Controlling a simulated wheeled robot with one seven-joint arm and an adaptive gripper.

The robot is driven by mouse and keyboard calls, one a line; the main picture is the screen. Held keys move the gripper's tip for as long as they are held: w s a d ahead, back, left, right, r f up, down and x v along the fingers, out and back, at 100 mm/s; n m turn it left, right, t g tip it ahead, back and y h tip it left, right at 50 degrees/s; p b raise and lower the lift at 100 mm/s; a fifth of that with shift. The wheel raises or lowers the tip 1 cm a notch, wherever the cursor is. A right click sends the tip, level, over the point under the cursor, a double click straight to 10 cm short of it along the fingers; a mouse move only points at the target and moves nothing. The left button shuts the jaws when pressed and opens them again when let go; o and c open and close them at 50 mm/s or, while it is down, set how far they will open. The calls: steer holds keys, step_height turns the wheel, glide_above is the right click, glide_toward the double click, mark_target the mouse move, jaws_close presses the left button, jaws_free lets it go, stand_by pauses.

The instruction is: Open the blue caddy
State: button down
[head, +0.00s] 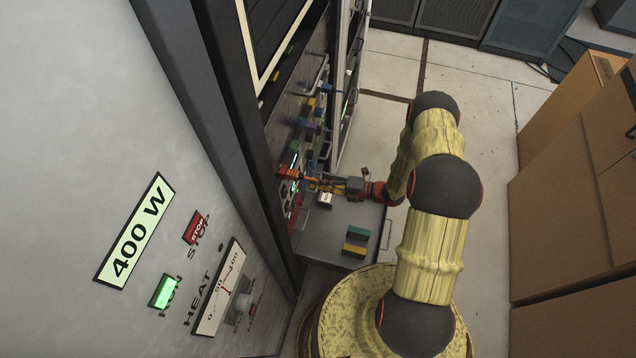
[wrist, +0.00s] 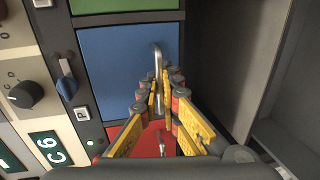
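The blue caddy (wrist: 112,65) is a flat blue front in the rack, filling the upper middle of the wrist view. A bent metal handle (wrist: 157,54) stands on it near its right edge. My gripper (wrist: 160,88) has its fingers on either side of this handle, with the yellow pads close against it; the lower part of the handle is between them. The blue front looks flush with its neighbours. In the head view my gripper (head: 305,182) reaches left to the rack face, and the caddy is too small or hidden there to tell.
A red front (wrist: 150,138) with its own handle lies below the blue one, and a green front (wrist: 120,4) above. A knob (wrist: 25,95) and a blue lever (wrist: 66,85) are to the left. A grey shelf (head: 325,240) holds green and yellow blocks below my arm.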

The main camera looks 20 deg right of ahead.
steer(key=f+v, duration=0.3)
steer(key=v, duration=1.1)
steer(key=shift+s+d, duration=0.15)
steer(key=shift+d, duration=0.25)
steer(key=shift+r, duration=0.15)
steer(key=c, duration=2)
jaws_free()
steer(key=shift+c, duration=0.2)
steer(key=v, duration=1.2)
